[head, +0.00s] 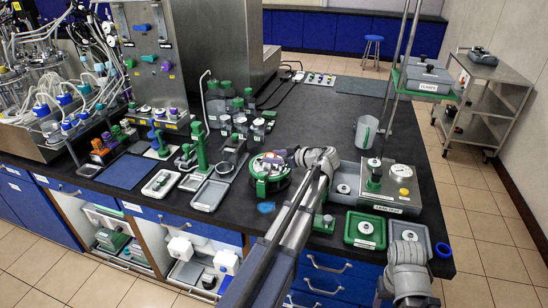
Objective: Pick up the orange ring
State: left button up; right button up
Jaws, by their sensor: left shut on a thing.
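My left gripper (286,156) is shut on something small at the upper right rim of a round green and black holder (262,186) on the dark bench. The fingers and the wrist hide most of what is held, and I cannot make out its shape or colour. Small reddish and pale bits show inside the holder. I cannot clearly pick out an orange ring. An orange part (97,143) stands among small fittings at the left of the bench.
A grey balance-like unit (402,187) and a green tray (365,230) lie right of my left arm. A clear jug (366,132) stands behind. Open bench (320,112) lies beyond the holder.

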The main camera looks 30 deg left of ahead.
pick_arm(q)
notch_tip(320, 180, up, 8)
jog(key=p, duration=0.6)
jog(key=shift+f+p, duration=0.2)
jog(key=shift+p, duration=0.1)
